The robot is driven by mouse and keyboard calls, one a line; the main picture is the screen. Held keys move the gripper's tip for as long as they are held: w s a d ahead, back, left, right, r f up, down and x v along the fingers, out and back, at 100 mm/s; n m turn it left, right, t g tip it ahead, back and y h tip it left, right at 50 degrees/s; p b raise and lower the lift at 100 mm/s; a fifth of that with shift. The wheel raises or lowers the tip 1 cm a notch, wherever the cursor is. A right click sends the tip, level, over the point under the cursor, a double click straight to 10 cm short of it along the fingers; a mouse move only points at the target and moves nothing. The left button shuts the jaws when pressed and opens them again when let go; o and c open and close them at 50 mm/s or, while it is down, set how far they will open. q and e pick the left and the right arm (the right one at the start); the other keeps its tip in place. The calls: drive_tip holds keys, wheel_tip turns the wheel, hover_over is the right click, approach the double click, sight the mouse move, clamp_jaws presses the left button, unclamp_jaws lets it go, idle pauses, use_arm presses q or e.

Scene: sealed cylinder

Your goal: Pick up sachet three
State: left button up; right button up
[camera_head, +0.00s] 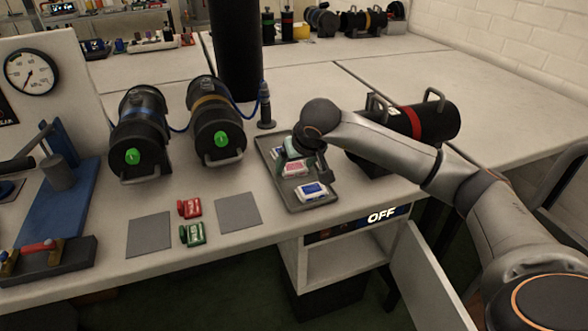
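A grey tray (275,169) on the bench holds several small sachets in a row. A white sachet with a blue label (312,191) lies at the near end. A white sachet with a red label (295,168) lies in the middle, and a green-and-white sachet (281,153) lies at the far end, partly covered by my arm. I cannot read any numbers, so I cannot tell which is sachet three. My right gripper (320,170) points down over the tray's right side, close to the red and blue sachets. Its fingers are small and dark; their opening is unclear. My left gripper is out of view.
A black cylinder with a red band (413,122) lies right of the tray, behind my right arm. Red (190,208) and green (192,235) items lie between grey pads.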

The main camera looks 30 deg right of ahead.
drive_tip(key=c, duration=0.9)
